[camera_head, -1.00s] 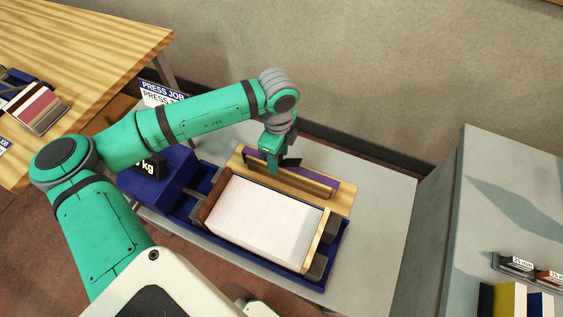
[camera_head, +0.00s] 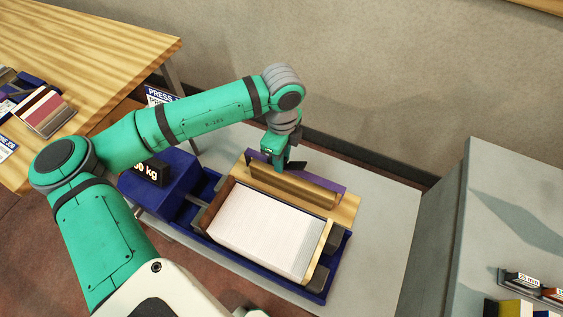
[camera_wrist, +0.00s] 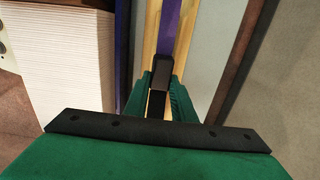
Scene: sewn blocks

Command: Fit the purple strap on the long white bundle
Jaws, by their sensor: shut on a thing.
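The long white bundle (camera_head: 265,231) is a thick block of pale sheets lying in the blue press, clamped between wooden end pieces. In the wrist view its layered side (camera_wrist: 68,60) fills the upper left. The purple strap (camera_head: 327,181) is a long narrow strip just behind the bundle, over a wooden ledge. In the wrist view the strap (camera_wrist: 172,25) runs away from my gripper. My gripper (camera_head: 284,162) is shut on the strap near its left part, with the fingers (camera_wrist: 160,90) pointing down. The held spot is mostly hidden by the fingers. The strap is apart from the bundle.
The blue press (camera_head: 268,274) has a raised box with a weight display (camera_head: 147,170) at its left. The wooden ledge (camera_head: 347,211) lies behind the bundle. A grey cabinet (camera_head: 480,190) stands right, a wooden table (camera_head: 80,50) left. Grey bench top is free at right.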

